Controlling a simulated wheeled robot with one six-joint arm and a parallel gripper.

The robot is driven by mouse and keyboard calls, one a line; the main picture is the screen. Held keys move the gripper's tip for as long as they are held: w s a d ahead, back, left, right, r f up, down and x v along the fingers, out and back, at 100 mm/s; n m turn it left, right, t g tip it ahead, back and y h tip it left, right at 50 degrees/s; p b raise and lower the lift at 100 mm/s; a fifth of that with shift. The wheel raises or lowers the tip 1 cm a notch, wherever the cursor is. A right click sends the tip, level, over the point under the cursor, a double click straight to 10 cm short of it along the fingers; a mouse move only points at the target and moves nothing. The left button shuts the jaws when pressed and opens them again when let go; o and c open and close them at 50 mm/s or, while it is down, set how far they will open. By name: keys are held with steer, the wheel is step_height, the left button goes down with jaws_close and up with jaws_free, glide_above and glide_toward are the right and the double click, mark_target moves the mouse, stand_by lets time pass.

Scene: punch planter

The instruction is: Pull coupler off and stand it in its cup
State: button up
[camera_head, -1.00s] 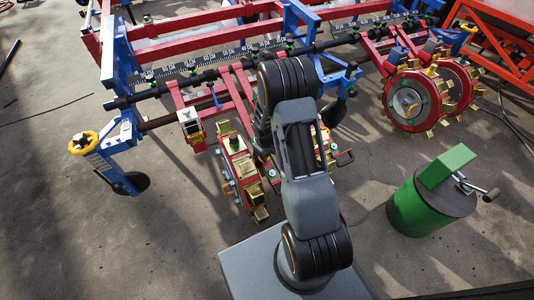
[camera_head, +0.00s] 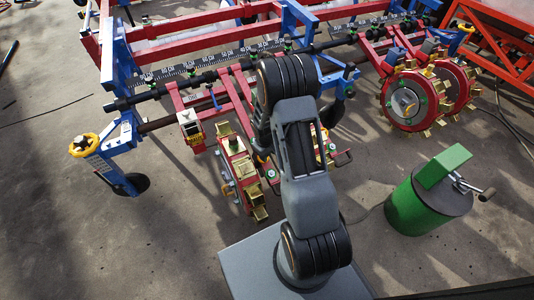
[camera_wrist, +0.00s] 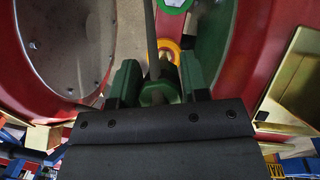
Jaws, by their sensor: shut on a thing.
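In the wrist view my gripper (camera_wrist: 157,82) has its two green fingers closed on a green faceted piece, which looks like the coupler (camera_wrist: 158,94). A thin grey rod (camera_wrist: 151,35) runs up from this piece toward the top of the picture. I cannot tell whether the coupler is still joined to something at the rod. In the camera_head view my arm hides the gripper and the coupler among the red planter wheels. I cannot make out the cup in either view.
Red wheel discs (camera_wrist: 75,45) stand close on both sides of my gripper. A yellow ring (camera_wrist: 172,47) and a green ring (camera_wrist: 175,6) lie beyond it. The planter frame (camera_head: 190,40) spans the back.

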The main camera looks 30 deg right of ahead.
steer(key=shift+r, duration=0.15)
steer(key=shift+s+r+p, duration=0.35)
steer(key=shift+r+p, duration=0.45)
steer(key=shift+r, duration=0.1)
steer(key=shift+s+r+p, duration=0.35)
steer(key=shift+r+p, duration=0.45)
steer(key=shift+r, duration=0.1)
steer(key=w+a+r+m+p, duration=0.1)
steer(key=a+r+m, duration=0.2)
steer(key=a+r, duration=0.8)
step_height(320, 180, up, 19)
steer(key=s+p, duration=0.1)
steer(key=p, duration=2.6)
steer(key=shift+s+d, duration=0.3)
steer(key=shift+d, duration=0.1)
